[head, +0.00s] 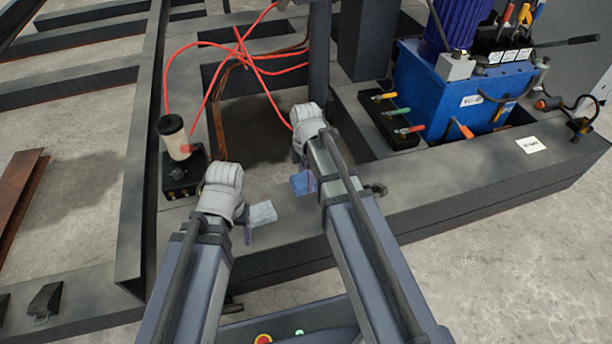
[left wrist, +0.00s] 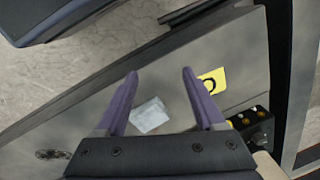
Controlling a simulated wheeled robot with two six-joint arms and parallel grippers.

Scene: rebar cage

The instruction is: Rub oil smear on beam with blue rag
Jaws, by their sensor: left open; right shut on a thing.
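In the head view my right gripper (head: 308,184) is shut on the blue rag (head: 299,183), held over the dark beam (head: 420,208). My left gripper (head: 249,231) is open, to the left of it and close to the beam. A pale blue-white cloth (head: 263,213) lies by its fingers. In the left wrist view the open purple fingers (left wrist: 157,78) have this cloth (left wrist: 150,115) in the gap between them as seen from the camera; contact cannot be told.
A white cup-like container (head: 174,138) with red hoses stands on a dark block at the left. A blue power unit (head: 455,95) with coloured levers stands at the back right. A yellow tag (left wrist: 213,80) lies on the beam.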

